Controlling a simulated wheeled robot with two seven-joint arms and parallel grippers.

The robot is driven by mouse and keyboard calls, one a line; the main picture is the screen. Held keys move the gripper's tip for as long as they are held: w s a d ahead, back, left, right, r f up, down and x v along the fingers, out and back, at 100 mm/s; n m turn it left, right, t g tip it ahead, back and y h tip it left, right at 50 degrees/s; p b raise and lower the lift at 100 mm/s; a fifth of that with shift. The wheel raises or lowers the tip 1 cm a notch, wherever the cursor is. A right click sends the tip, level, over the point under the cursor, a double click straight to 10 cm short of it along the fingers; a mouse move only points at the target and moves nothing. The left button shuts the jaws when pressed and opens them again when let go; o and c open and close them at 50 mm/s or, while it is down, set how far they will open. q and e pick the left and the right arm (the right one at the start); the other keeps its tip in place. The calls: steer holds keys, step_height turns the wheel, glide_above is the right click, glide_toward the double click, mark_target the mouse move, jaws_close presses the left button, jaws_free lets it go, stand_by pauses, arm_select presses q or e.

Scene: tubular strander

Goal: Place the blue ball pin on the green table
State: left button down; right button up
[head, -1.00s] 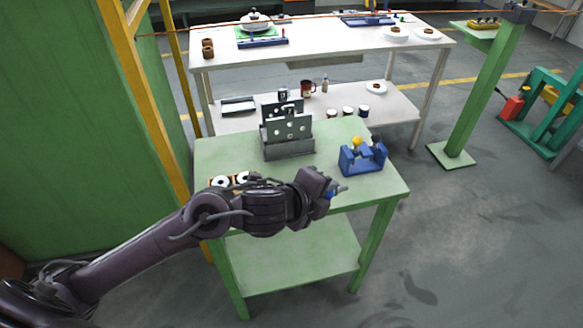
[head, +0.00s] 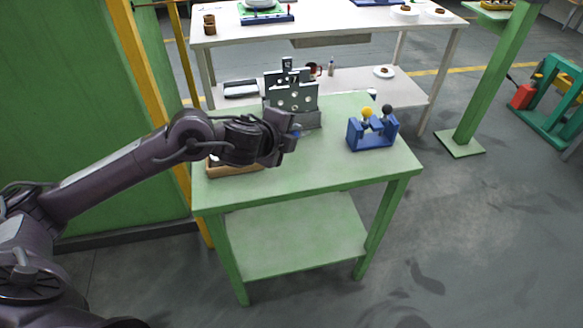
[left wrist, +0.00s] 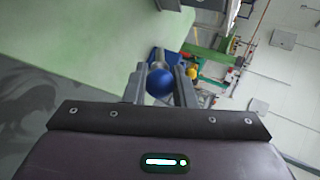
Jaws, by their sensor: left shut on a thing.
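My left gripper (head: 289,137) is over the green table (head: 330,180), in front of the grey plate stand. In the left wrist view, the blue ball pin (left wrist: 160,83) sits between the two fingers of the left gripper (left wrist: 160,88), which are shut on it. In the head view only a small bit of blue (head: 297,133) shows at the fingertips. How high the pin is above the table top is hard to tell. My right gripper is not in view.
A blue holder (head: 372,136) with a yellow and a dark ball pin stands at the table's right. The grey plate stand (head: 292,100) is at the back. A wooden tray (head: 235,170) is partly hidden under my arm. The table's front is clear.

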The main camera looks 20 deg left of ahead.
arm_select(q)
step_height(320, 180, down, 5)
steer(key=shift+f+b, duration=0.15)
steer(key=shift+b, duration=0.35)
step_height(320, 180, down, 4)
steer(key=shift+r+b, duration=0.2)
steer(key=shift+b, duration=0.25)
steer(key=shift+f, duration=0.25)
steer(key=shift+f, duration=0.1)
steer(key=c, duration=1.2)
jaws_free()
